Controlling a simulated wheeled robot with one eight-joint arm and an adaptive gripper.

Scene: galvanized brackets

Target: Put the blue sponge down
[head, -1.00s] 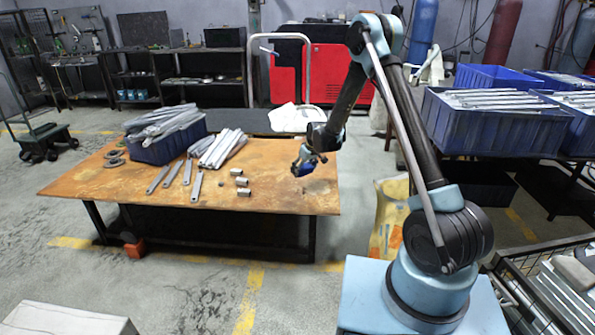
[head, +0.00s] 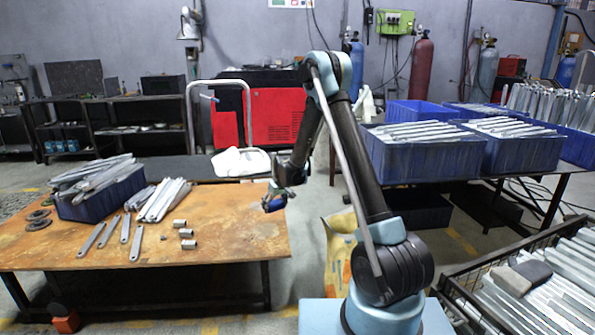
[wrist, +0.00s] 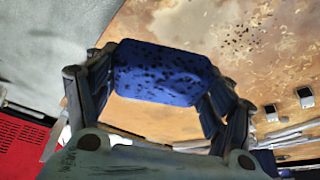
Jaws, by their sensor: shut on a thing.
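The blue sponge (wrist: 160,73) is a dark-speckled block held between the two fingers of my gripper (wrist: 163,85) in the wrist view. In the head view my gripper (head: 274,201) is small, above the right part of the wooden table (head: 230,238), with a bit of the blue sponge (head: 273,205) showing at its tip. The gap between the sponge and the tabletop is hard to judge.
A blue crate of metal brackets (head: 110,200) stands at the table's left. Loose brackets (head: 160,200), short metal tubes (head: 186,233) and dark rings (head: 39,220) lie nearby. The table's right part is bare. Blue crates (head: 430,160) stand on the right.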

